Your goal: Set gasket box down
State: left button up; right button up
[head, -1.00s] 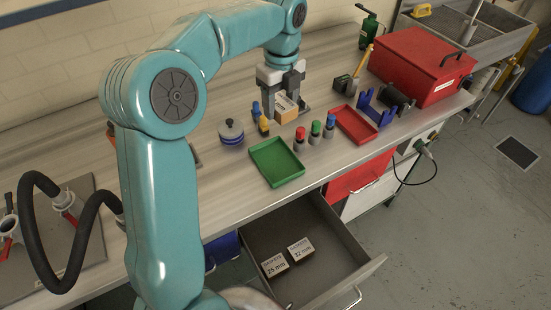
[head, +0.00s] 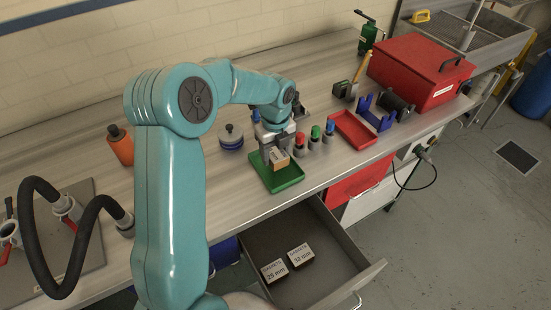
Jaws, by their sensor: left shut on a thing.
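My left gripper (head: 275,152) comes down over the green tray (head: 284,184) and is shut on a small tan gasket box (head: 280,160). The box is within the tray's outline, and its label cannot be read. I cannot tell whether it touches the tray floor or hangs just above it. The fingers hide part of the box and the far side of the tray. My right gripper is not in view.
An open drawer (head: 340,250) below the bench edge holds boxes marked 25 mm (head: 274,271) and 32 mm (head: 301,256). Red, green and blue-topped bottles (head: 315,135) stand right of the tray. A blue-banded lidded pot (head: 231,137) stands to its left. A red tray (head: 352,128) lies farther right.

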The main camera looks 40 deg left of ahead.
aim_at(276, 160)
pick_arm(q)
notch_tip(276, 160, down, 3)
jog(key=shift+f, duration=0.2)
jog(key=shift+f, duration=0.1)
jog(key=o, duration=1.1)
jog(key=shift+c, duration=0.2)
notch_tip(276, 160, up, 12)
jog(key=shift+r, duration=0.25)
